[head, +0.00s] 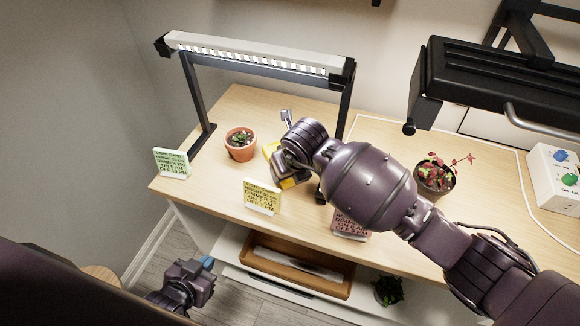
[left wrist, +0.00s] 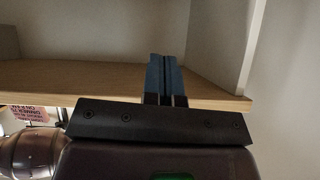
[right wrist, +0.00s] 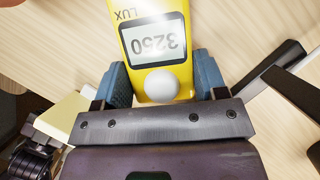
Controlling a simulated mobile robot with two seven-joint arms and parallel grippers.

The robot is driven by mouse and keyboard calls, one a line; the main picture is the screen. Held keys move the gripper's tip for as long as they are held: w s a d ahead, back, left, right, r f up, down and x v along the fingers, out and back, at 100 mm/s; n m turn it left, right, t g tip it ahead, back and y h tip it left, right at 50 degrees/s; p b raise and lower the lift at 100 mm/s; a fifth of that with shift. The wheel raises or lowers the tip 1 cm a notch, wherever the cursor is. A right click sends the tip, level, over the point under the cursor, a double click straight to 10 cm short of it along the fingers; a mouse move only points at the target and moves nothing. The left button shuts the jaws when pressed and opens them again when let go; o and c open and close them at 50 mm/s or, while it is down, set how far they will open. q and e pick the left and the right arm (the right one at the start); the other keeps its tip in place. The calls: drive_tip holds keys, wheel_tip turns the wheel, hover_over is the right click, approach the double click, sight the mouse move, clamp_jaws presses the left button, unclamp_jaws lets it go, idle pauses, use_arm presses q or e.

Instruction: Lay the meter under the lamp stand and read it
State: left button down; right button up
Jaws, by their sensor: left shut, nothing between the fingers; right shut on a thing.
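The yellow light meter (right wrist: 160,75) is between the blue fingers of my right gripper (right wrist: 165,84), which is shut on it. Its screen, upside down in the right wrist view, reads 3250 with LUX beside it; a white dome sits near the fingers. In the head view, my right wrist hides most of the meter (head: 270,150). It is over the tabletop below the lit bar of the lamp stand (head: 255,59); I cannot tell whether it touches the wood. My left gripper (head: 207,263) is shut and empty, low in front of the table; its fingers (left wrist: 165,75) are together.
A potted succulent (head: 240,146) stands left of the meter. A green card (head: 171,163), yellow card (head: 262,197) and pink card (head: 350,227) stand along the front edge. A red-leaved plant (head: 435,178), black lamp (head: 490,75) and white knob box (head: 557,175) are at right.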

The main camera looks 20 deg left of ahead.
drive_tip(key=o, duration=1.1)
use_arm(q)
drive_tip(key=shift+s+a+f, duration=0.1)
drive_tip(key=shift+s, duration=0.15)
use_arm(e)
drive_tip(key=shift+o, duration=0.2)
use_arm(q)
drive_tip(key=shift+s+f, duration=0.1)
drive_tip(key=shift+s, duration=0.05)
use_arm(e)
drive_tip(key=shift+d+r, duration=0.1)
drive_tip(key=shift+r, duration=0.25)
use_arm(q)
wheel_tip(320, 180, up, 9)
drive_tip(key=p, duration=0.8)
drive_tip(key=shift+w+a+f+t+p, duration=0.2)
drive_tip(key=shift+w+a+t+p, duration=0.05)
drive_tip(key=shift+w+t+p, duration=0.1)
use_arm(e)
drive_tip(key=v, duration=1)
drive_tip(key=shift+s, duration=0.1)
